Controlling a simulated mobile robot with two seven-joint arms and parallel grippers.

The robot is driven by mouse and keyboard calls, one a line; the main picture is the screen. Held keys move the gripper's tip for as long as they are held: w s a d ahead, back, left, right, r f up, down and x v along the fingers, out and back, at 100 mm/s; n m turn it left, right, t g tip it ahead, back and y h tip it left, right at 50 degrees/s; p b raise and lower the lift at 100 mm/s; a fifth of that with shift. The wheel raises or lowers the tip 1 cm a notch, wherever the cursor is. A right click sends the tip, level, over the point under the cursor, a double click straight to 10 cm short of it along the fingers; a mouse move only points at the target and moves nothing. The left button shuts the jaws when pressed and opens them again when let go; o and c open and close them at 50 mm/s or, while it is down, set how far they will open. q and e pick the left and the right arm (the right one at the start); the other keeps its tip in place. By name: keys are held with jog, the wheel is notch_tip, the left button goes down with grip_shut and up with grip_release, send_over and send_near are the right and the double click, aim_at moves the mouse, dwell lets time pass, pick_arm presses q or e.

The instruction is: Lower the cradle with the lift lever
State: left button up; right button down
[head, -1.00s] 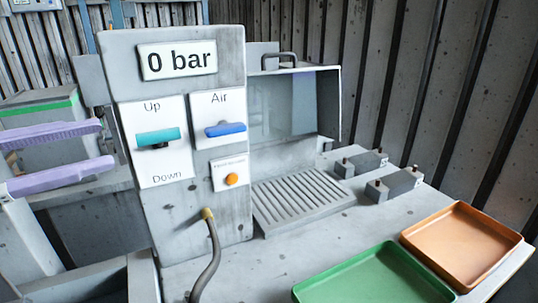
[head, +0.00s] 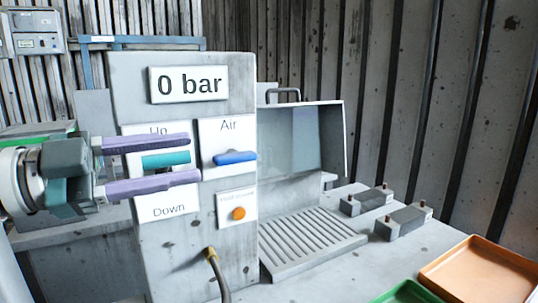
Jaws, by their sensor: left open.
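The lift lever is a teal handle (head: 166,160) on a white plate marked Up and Down, on the left of the grey control panel (head: 180,118). It lies about level. My left gripper (head: 194,158) comes in from the left with its two purple fingers open. One finger shows above the teal handle and one below it, with the handle in the gap between them. I cannot tell whether the fingers touch it. The upper finger partly covers the word Up. The cradle cannot be made out. My right gripper is not in view.
A blue Air lever (head: 235,158) and an orange button (head: 238,214) sit right of the lift lever. A display (head: 188,84) reads 0 bar. A hose (head: 217,272) hangs below. A clear-fronted box (head: 300,140), green tray (head: 405,293) and orange tray (head: 484,270) stand to the right.

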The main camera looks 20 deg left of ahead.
pick_arm(q)
jog(key=shift+w+d, duration=0.35)
jog(key=shift+w, duration=0.1)
grip_shut()
dwell(1.3)
